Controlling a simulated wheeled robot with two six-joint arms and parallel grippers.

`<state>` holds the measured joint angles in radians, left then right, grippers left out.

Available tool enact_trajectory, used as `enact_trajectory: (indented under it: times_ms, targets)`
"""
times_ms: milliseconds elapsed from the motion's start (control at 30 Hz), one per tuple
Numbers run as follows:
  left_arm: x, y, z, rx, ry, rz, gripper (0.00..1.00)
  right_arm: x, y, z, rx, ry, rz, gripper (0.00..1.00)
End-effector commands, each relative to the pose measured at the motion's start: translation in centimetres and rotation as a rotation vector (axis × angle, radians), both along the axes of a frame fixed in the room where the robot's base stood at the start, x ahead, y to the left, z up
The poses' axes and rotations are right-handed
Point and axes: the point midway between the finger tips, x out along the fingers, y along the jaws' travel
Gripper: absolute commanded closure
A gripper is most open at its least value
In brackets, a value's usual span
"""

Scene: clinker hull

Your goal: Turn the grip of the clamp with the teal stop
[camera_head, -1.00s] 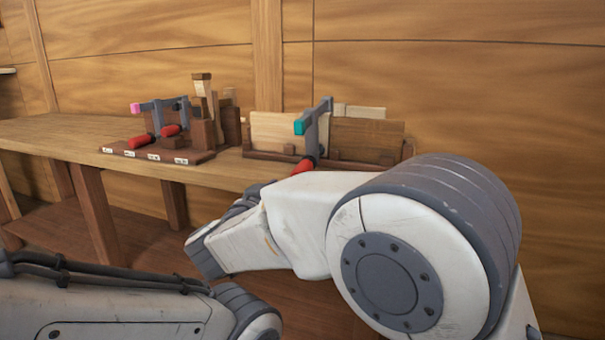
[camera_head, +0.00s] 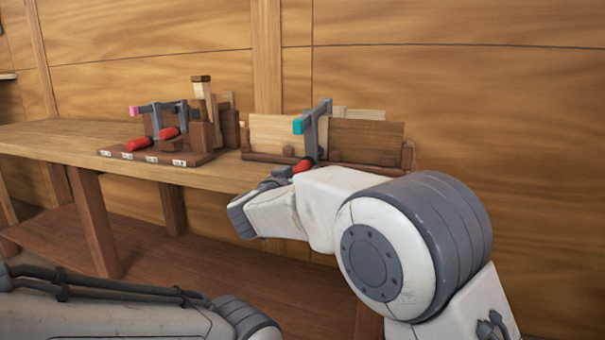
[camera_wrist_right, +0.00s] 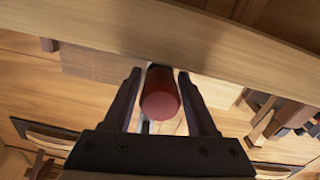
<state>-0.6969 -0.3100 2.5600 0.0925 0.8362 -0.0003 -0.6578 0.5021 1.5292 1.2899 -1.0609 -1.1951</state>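The clamp with the teal stop (camera_head: 299,127) stands at a wooden rack on the bench, its grey bar upright. Its red grip (camera_head: 303,165) points toward me, partly hidden behind my right arm. My right gripper (camera_head: 283,173) is at the grip, mostly hidden by its own wrist in the head view. In the right wrist view the round end of the red grip (camera_wrist_right: 160,103) lies between the two dark fingers (camera_wrist_right: 160,85), with a narrow gap seen on each side. The fingers look open around it. My left gripper is out of view.
A second board (camera_head: 150,157) at the left holds clamps with red grips, one with a pink stop (camera_head: 135,111), and wooden blocks (camera_head: 203,101). Boards (camera_head: 367,141) stand in the rack beside the teal clamp. The bench edge (camera_head: 200,183) runs just below the grip.

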Motion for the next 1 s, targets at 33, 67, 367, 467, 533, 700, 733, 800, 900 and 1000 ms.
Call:
enact_trajectory:
  times_ms: [33, 67, 367, 467, 533, 700, 733, 800, 900, 1000]
  targets:
    - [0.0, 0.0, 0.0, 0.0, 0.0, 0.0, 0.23, 0.0, 0.0, 0.0, 0.0, 0.0, 0.0, 0.66]
    - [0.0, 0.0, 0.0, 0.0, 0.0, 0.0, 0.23, 0.0, 0.0, 0.0, 0.0, 0.0, 0.0, 0.77]
    - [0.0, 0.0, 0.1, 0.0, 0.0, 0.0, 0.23, 0.0, 0.0, 0.0, 0.015, -0.005, 0.002, 1.0]
    - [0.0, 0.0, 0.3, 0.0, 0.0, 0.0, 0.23, 0.0, 0.1, 0.1, 0.043, -0.014, 0.006, 1.0]
    - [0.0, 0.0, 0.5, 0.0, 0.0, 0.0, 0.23, 0.0, 0.1, 0.1, 0.074, -0.024, 0.011, 1.0]
    - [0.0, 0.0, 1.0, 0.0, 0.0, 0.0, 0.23, 0.0, 0.1, 0.1, 0.179, -0.058, 0.025, 1.0]
    - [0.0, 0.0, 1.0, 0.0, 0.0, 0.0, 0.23, 0.0, 0.1, 0.1, 0.201, -0.066, 0.028, 1.0]
    - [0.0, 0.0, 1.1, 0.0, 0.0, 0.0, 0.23, 0.0, 0.1, 0.1, 0.253, -0.083, 0.034, 1.0]
    - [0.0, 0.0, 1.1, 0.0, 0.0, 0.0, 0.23, 0.0, 0.1, 0.1, 0.324, -0.106, 0.044, 1.0]
    - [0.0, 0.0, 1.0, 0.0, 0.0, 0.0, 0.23, -0.1, 0.2, 0.0, 0.392, -0.128, 0.054, 1.0]
